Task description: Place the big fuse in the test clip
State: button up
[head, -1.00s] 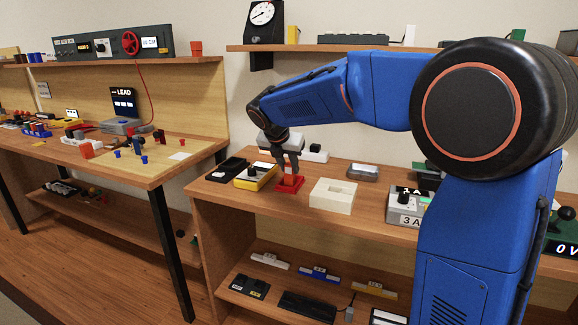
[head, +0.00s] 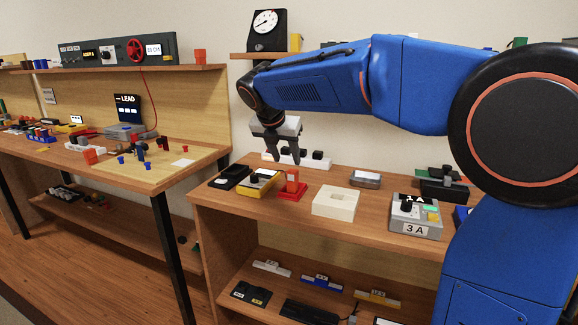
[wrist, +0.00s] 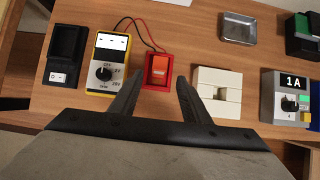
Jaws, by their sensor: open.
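The red test clip (head: 287,196) sits on the right-hand bench, and a red and a black lead run from it to the yellow meter (wrist: 107,62). An orange-red block, which looks like the big fuse (head: 292,180), stands upright in the clip. The wrist view shows the fuse (wrist: 159,65) inside the red frame of the clip (wrist: 148,82). How deep it sits is hard to tell. My gripper (head: 283,158) is open and empty, above and a little behind the clip. In the wrist view its fingers (wrist: 160,78) point towards the clip with a gap between them.
A white block with a recess (head: 335,203) stands right of the clip. A black tray (wrist: 67,45) lies left of the meter. A small metal tray (head: 366,179) is behind, and a grey device (head: 416,217) stands farther right. A shelf (head: 245,56) hangs above.

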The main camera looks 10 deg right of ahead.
jog(key=s+d+f+m+y, duration=0.15)
jog(key=s+d+m, duration=0.25)
jog(key=s+m, duration=0.45)
jog(key=s+d+f+m, duration=0.2)
jog(key=s+d+m, duration=0.25)
jog(key=s, duration=0.75)
jog(key=s+d+f+m+y, duration=0.1)
jog(key=s+f+m+y, duration=0.1)
jog(key=s+f+m, duration=1.2)
jog(key=s+m, duration=0.1)
jog(key=s, duration=0.3)
jog(key=shift+s+d+m+g, duration=0.2)
jog(key=shift+d+m+g, duration=0.1)
jog(key=shift+d+m, duration=0.1)
